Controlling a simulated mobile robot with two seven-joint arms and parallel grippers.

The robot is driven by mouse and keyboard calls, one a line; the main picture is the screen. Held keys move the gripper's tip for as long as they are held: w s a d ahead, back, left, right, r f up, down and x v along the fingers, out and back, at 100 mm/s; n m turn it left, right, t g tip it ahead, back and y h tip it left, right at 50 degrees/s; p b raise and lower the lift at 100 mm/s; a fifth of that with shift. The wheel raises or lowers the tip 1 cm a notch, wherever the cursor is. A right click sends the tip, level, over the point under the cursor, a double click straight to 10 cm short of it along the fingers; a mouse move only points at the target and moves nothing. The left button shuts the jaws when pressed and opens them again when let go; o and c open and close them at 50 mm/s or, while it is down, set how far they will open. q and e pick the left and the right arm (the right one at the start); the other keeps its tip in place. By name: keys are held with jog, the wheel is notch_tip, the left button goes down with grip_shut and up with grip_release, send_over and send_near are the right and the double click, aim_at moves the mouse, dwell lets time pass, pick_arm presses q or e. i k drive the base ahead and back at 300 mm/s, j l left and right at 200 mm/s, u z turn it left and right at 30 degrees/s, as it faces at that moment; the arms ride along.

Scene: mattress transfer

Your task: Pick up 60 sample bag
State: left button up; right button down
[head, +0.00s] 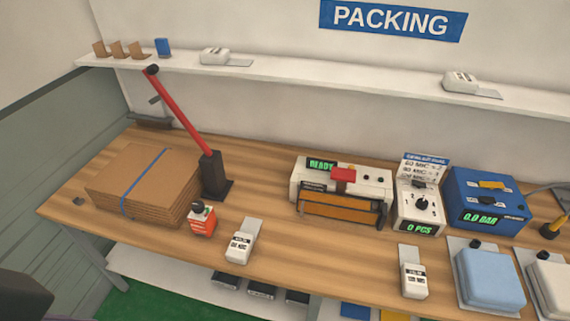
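Several small white sample bags with dark print and a pale flat tail are in the head view. One sample bag (240,244) lies on the bench left of centre, near the front edge. Another sample bag (413,279) lies on the bench further right. Two more lie on the wall shelf, a left one (214,56) and a right one (460,82). The print is too small to tell surely which is the 60 bag. Neither gripper shows; a dark rounded shape at the bottom left corner may be part of my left arm.
The wooden bench (272,212) carries a strapped cardboard stack (140,183), a red-handled lever tool (185,115), an orange-red bottle (202,222), a sealer (335,180), a counter (420,200), a blue pressure box (487,203) and a pale blue pad (490,277). Open wood lies between both bench bags.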

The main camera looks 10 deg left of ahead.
aim_at(240, 248)
jog(key=i+j+z, duration=0.35)
jog(key=j+z, duration=0.2)
jog(key=i+j+z, duration=0.1)
jog(key=j+z, duration=0.15)
jog(key=i+j+z, duration=0.1)
jog(key=j+z, duration=0.15)
jog(key=j, duration=0.2)
jog(key=j+z, duration=0.3)
jog(key=k+l+u, duration=0.35)
jog(key=k+u, duration=0.15)
jog(key=u, duration=0.85)
jog(key=j+z, duration=0.5)
jog(key=j, duration=0.25)
jog(key=i+j+z, duration=0.2)
jog(key=j+z, duration=0.15)
jog(key=j, duration=0.25)
jog(key=i+u, duration=0.2)
jog(key=i, duration=0.25)
